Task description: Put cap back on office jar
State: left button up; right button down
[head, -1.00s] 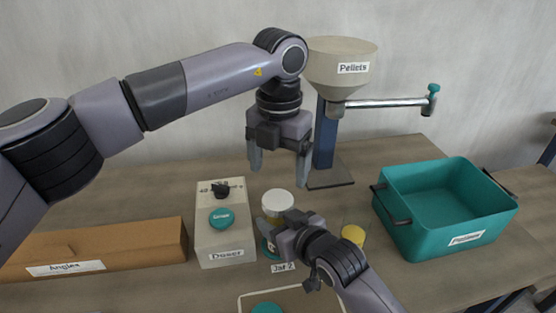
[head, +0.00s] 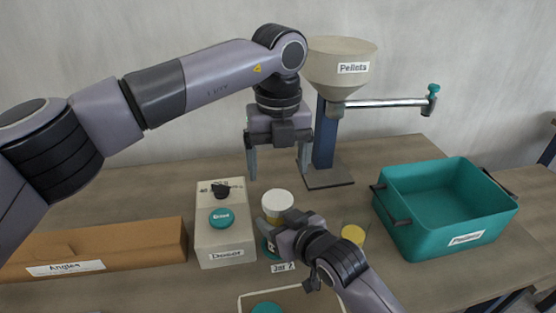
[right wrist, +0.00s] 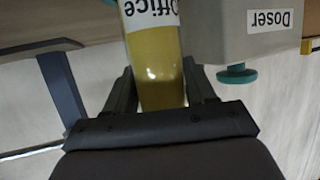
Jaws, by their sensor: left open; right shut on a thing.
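The office jar (right wrist: 155,75), clear with yellow contents and an "Office" label, stands between the fingers of my right gripper (right wrist: 155,98). In the head view the jar (head: 272,216) is partly hidden by my right gripper (head: 270,226), which is shut on it. A white cap (head: 278,199) sits on top of the jar and looks level; how tightly it sits cannot be told. My left gripper (head: 277,172) is open and empty, pointing down above the cap and apart from it.
The doser box (head: 225,238) stands left of the jar, with a long brown box (head: 100,250) beyond it. A yellow-filled container (head: 353,236) is to the right. The pellets funnel stand (head: 325,150) is behind, and a teal bin (head: 440,215) stands at right.

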aim_at(278, 199)
pick_arm(q)
jog(key=shift+f, duration=4)
jog(key=c, duration=1.1)
jog(key=shift+m, duration=1.7)
jog(key=o, duration=1.2)
